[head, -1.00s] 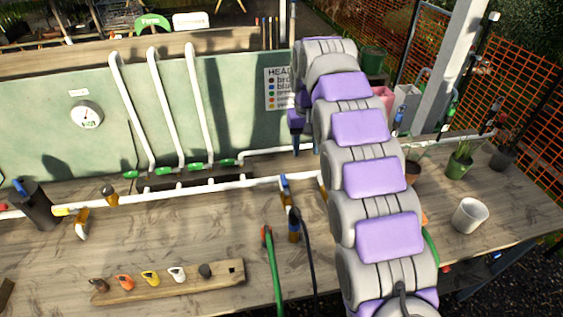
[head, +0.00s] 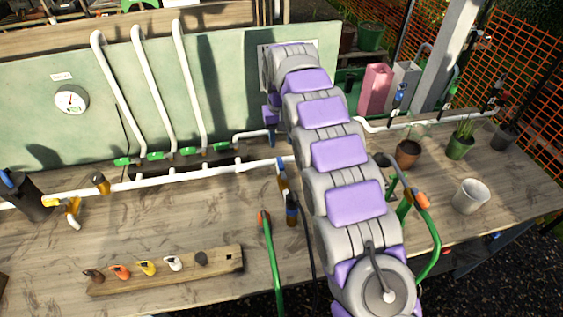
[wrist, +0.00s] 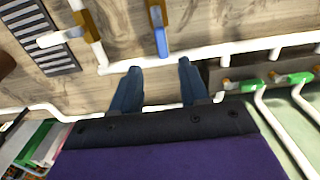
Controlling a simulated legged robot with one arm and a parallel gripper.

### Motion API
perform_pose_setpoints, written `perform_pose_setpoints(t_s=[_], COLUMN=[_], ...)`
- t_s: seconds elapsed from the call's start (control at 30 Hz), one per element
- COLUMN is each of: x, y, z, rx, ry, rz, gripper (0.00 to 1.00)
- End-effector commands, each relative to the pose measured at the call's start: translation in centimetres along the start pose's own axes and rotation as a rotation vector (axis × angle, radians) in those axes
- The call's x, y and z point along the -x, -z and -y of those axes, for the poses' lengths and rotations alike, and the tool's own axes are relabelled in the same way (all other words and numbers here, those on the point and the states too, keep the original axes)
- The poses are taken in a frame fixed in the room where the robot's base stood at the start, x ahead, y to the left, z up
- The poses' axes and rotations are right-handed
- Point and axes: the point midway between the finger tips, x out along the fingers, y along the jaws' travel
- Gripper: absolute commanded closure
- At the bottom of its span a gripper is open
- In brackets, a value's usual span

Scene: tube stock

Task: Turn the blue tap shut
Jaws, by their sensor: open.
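The blue tap (head: 282,167) is on the white pipe (head: 215,180) along the bench, left of my arm in the head view. In the wrist view its blue handle (wrist: 161,41) lies roughly in line with its brass body (wrist: 155,13), at the top middle. My gripper (wrist: 158,84) is open, its two dark blue fingers apart with nothing between them. The handle lies beyond the fingertips, near the middle of the gap, and is not touched. In the head view my arm hides most of the gripper; part of it shows above and behind the tap.
Another tap with a white handle (wrist: 60,37) is left of it in the wrist view. Green-handled taps (head: 157,155) stand at the back panel. A green hose (head: 270,255) lies in front. A wooden rack (head: 220,262) holds coloured handles. Pots stand at right.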

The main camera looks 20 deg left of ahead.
Motion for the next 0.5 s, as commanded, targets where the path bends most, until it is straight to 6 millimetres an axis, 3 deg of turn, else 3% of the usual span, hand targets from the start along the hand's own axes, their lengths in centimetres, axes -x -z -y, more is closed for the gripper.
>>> perform_pose_setpoints(t_s=[0.2, 0.5], x=[-4.6, -8.7], y=[-0.2, -0.3], z=[-0.1, -0.4], rx=[0.002, 0.001], ry=[0.001, 0.004], rz=[0.003, -0.004], gripper=[0.55, 0.55])
